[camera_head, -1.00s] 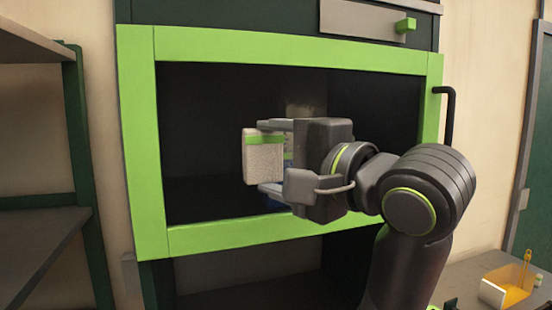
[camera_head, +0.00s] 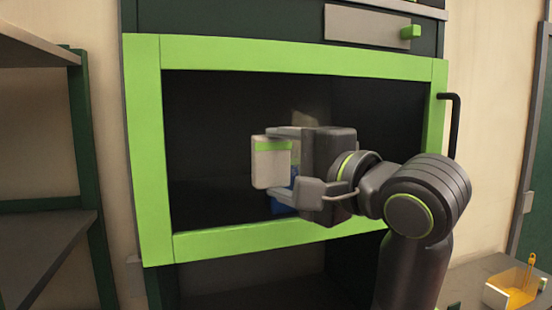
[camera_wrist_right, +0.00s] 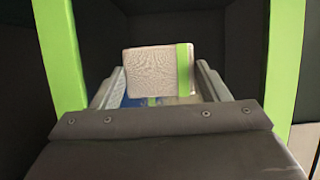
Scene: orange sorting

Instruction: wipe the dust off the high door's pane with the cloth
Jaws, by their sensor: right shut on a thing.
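The high door has a bright green frame (camera_head: 146,150) around a dark pane (camera_head: 215,105). A faint pale patch (camera_head: 312,118) shows on or behind the pane, just above my right gripper. My right gripper (camera_head: 288,162) is in front of the pane, shut on a pale cloth pad with a green stripe (camera_head: 268,168). In the right wrist view the cloth (camera_wrist_right: 150,68) sits across the fingertips, its green band at the right. Whether the cloth touches the pane I cannot tell. My left gripper is out of view.
Something blue (camera_head: 282,207) shows partly behind my right gripper. A black handle (camera_head: 454,125) stands at the door's right. Shelves (camera_head: 40,240) are at the left. A yellow-orange open box (camera_head: 512,287) lies on a surface at the lower right.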

